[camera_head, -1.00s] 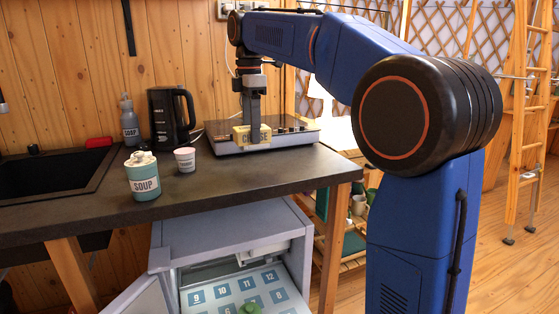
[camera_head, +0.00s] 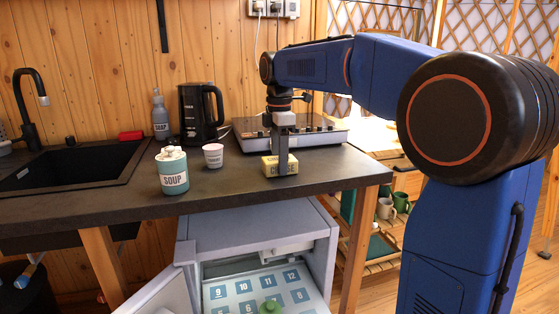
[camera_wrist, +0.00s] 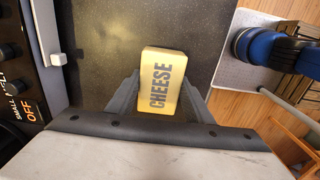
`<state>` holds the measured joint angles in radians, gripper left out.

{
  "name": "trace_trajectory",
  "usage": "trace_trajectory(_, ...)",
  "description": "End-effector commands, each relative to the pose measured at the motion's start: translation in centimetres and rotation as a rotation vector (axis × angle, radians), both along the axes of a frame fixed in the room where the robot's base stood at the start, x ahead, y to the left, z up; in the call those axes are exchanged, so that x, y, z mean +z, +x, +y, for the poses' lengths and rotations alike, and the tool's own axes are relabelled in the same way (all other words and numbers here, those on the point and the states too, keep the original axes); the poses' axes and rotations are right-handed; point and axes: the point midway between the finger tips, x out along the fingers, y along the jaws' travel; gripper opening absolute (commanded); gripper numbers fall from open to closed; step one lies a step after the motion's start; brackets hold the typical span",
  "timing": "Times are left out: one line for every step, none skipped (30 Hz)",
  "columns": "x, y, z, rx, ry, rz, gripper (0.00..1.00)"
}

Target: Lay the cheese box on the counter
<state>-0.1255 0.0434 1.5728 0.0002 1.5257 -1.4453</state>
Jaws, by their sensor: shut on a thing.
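The cheese box (camera_head: 270,166) is a small yellow block lettered CHEESE. In the head view it is at the counter's front edge area, just in front of the hob. My gripper (camera_head: 283,164) points down and is shut on it; one finger covers part of its face. In the wrist view the cheese box (camera_wrist: 162,82) sits between the two fingers of my gripper (camera_wrist: 160,97). The dark counter (camera_head: 225,184) is under the box. The box looks at or very near the counter's surface; I cannot tell whether it touches.
A hob (camera_head: 318,134) stands close behind the box. An open fridge (camera_head: 258,215) stands below the counter.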

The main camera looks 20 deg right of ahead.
Motion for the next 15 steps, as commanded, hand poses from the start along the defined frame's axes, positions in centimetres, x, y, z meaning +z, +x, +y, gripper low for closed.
trace_trajectory(0.04,0.00,0.00,0.000,0.000,-0.001,0.18)
trace_trajectory(0.05,0.00,0.00,0.000,0.000,-0.001,0.18)
trace_trajectory(0.06,0.00,0.00,0.000,0.000,-0.001,0.18)
trace_trajectory(0.06,0.00,0.00,0.000,0.000,-0.001,0.18)
trace_trajectory(0.06,0.01,0.00,0.000,0.000,-0.001,0.18)
trace_trajectory(0.03,0.00,0.00,0.000,0.000,-0.001,0.18)
trace_trajectory(-0.01,0.00,0.00,0.000,0.000,-0.001,0.18)
trace_trajectory(-0.08,0.00,0.00,0.000,0.000,-0.001,0.18)
trace_trajectory(-0.18,-0.01,0.00,0.000,0.000,0.000,0.18)
trace_trajectory(-0.20,0.00,0.00,0.000,0.000,0.000,0.51)
trace_trajectory(-0.19,0.00,0.00,0.000,0.000,0.000,0.58)
trace_trajectory(-0.18,0.00,0.00,0.000,0.000,0.000,0.65)
trace_trajectory(-0.18,0.00,0.00,0.000,0.000,0.000,0.65)
trace_trajectory(-0.18,0.00,0.00,0.000,0.000,0.000,0.65)
trace_trajectory(-0.18,0.00,0.00,0.000,0.000,0.000,0.65)
